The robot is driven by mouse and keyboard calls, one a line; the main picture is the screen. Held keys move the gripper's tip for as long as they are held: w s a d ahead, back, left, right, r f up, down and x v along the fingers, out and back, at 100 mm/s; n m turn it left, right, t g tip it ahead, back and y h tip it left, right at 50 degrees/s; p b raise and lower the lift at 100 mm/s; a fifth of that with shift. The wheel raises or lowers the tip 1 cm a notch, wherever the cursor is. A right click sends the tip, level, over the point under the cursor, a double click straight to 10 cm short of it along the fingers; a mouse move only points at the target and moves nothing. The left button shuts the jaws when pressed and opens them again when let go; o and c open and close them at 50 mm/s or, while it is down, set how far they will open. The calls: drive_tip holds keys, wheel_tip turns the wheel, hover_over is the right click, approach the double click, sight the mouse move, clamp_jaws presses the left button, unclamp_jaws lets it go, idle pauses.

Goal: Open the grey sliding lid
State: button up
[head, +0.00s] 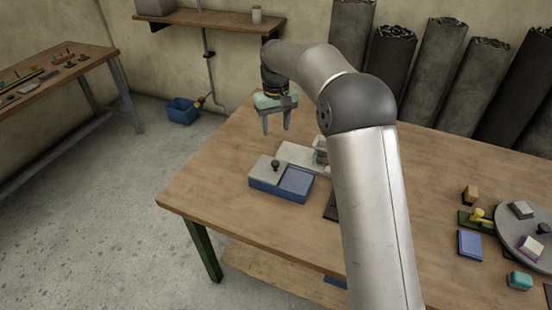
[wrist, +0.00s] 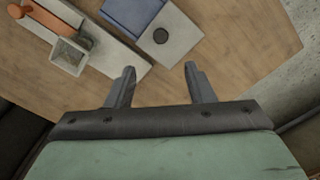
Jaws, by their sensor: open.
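The grey sliding lid (head: 263,168) lies over the left part of a blue box (head: 280,192) on the wooden table. A dark round knob (head: 276,165) stands on the lid. The right part of the box shows blue and is not covered by the lid. In the wrist view the lid (wrist: 178,32), its knob (wrist: 160,35) and the blue box (wrist: 130,12) are at the top, beyond the fingertips. My gripper (head: 276,130) is open and empty, pointing down above and behind the lid, apart from it. Its two fingers also show in the wrist view (wrist: 160,69).
A light grey plate (head: 297,153) with a fixture lies just behind the box, partly hidden by my arm. The fixture's orange handle (wrist: 45,18) shows in the wrist view. A round grey turntable (head: 528,235) with small parts is at right. The table left of the box is clear.

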sight(275, 163)
wheel_tip(275, 163, down, 14)
drive_tip(key=shift+a+f+p, duration=0.1)
drive_tip(key=shift+p, duration=0.8)
